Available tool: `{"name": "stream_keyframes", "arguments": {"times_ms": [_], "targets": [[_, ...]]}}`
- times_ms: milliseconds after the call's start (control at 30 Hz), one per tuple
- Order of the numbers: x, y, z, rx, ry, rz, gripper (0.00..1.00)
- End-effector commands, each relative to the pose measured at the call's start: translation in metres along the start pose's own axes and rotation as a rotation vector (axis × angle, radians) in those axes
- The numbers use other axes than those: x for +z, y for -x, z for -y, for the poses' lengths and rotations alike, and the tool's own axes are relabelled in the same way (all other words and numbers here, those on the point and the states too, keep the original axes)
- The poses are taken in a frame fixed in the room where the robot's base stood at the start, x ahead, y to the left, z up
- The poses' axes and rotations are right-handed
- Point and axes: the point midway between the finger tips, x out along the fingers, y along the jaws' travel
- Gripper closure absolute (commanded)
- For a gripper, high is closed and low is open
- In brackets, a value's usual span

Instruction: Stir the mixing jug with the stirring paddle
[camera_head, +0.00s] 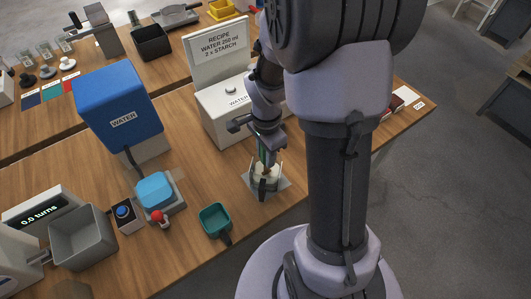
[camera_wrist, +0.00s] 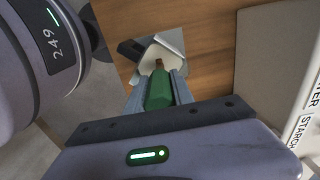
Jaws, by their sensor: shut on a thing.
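My gripper (camera_wrist: 158,82) is shut on the green handle of the stirring paddle (camera_wrist: 158,92). In the head view the gripper (camera_head: 266,148) is right above the mixing jug (camera_head: 265,178), a small vessel with pale contents on a grey plate near the table's edge. The jug also shows in the wrist view (camera_wrist: 172,60), beyond the handle. The handle points down into the jug's opening. The paddle's lower end is hidden, so I cannot tell how deep it reaches.
A blue water tank (camera_head: 118,98) and a white recipe box (camera_head: 217,108) stand behind the jug. A green scoop (camera_head: 214,219), a blue-topped device (camera_head: 155,190) and a grey bin (camera_head: 82,238) are to the left. A display (camera_head: 40,213) reads "0.0 turns".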

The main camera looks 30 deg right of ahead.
Motion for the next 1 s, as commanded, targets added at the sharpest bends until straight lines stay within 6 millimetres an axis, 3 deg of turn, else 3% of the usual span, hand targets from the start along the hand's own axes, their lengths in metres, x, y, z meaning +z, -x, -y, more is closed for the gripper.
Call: {"name": "stream_keyframes", "arguments": {"times_ms": [100,1000], "targets": [[0.0,0.018,0.001,-0.002,0.0,-0.001,1.0],[0.0,0.119,0.001,-0.002,0.0,-0.001,1.0]]}}
